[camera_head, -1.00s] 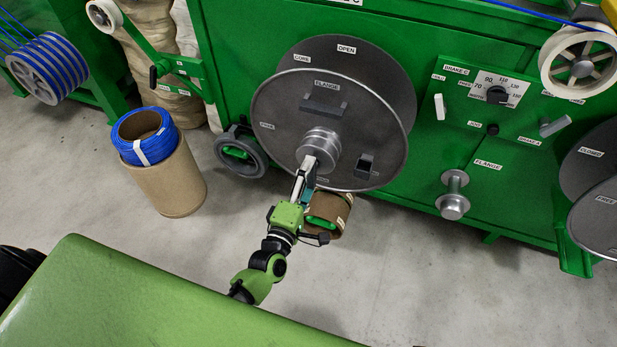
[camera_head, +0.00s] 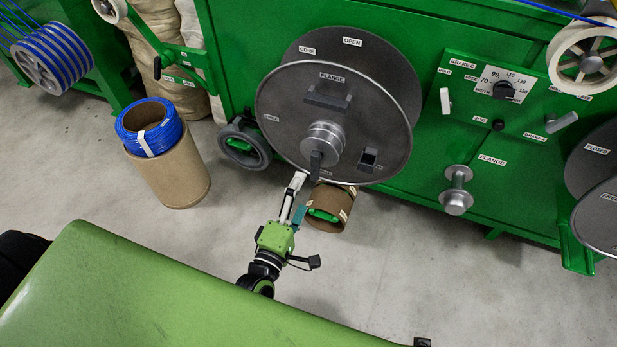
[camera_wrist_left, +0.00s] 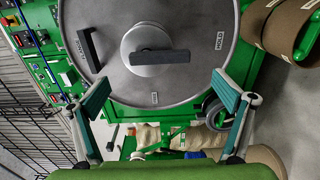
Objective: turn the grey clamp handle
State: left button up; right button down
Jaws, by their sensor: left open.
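The grey clamp handle (camera_head: 316,162) is a short dark bar on the silver hub (camera_head: 323,137) of the large grey flange disc (camera_head: 281,105). In the head view it points down from the hub; in the left wrist view the handle (camera_wrist_left: 160,57) lies across the hub face. My left gripper (camera_head: 298,184) is just below and left of the handle, apart from it. In the left wrist view my left gripper (camera_wrist_left: 164,88) has its teal-padded fingers spread wide with nothing between them, and the handle is beyond them. My right gripper is not in view.
A cardboard drum (camera_head: 170,178) with a blue cable coil stands at the left. A brown roll (camera_head: 331,206) sits beside my left gripper. A fixed grey bracket (camera_head: 328,97) is on the disc above the hub. The floor in front of the green machine is mostly clear.

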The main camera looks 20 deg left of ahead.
pick_arm(q)
jog(key=s, duration=0.4)
jog(key=shift+s, duration=0.1)
dwell(0.4)
